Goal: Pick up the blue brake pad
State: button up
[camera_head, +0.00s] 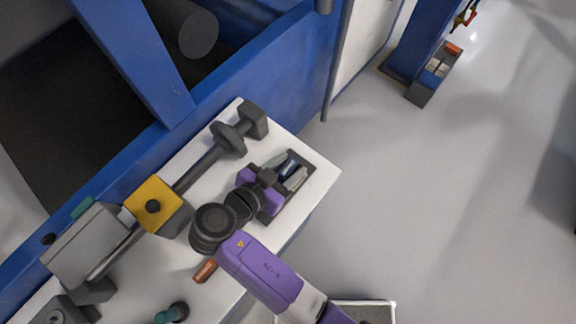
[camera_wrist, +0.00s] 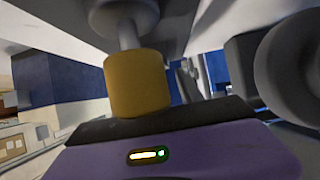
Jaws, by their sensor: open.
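A small dark tray (camera_head: 301,158) lies near the right corner of the white bench top. It holds several narrow pads, one of which, the blue brake pad (camera_head: 289,169), lies between a grey pad (camera_head: 279,160) and a pale pad (camera_head: 297,179). My purple and dark gripper (camera_head: 269,178) is over the left part of the tray, just left of the blue pad, and empty. From above I cannot see the fingertips clearly or their height. I cannot make out the blue pad in the wrist view.
A long shaft with a grey disc (camera_head: 229,138) and a yellow block (camera_head: 155,204) runs along the bench behind my arm. A copper-coloured cylinder (camera_head: 206,270) and a teal-topped knob (camera_head: 171,313) are at the front. The blue machine frame (camera_head: 290,65) stands behind. Open floor lies right.

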grip_shut()
jog(key=shift+r, duration=0.1)
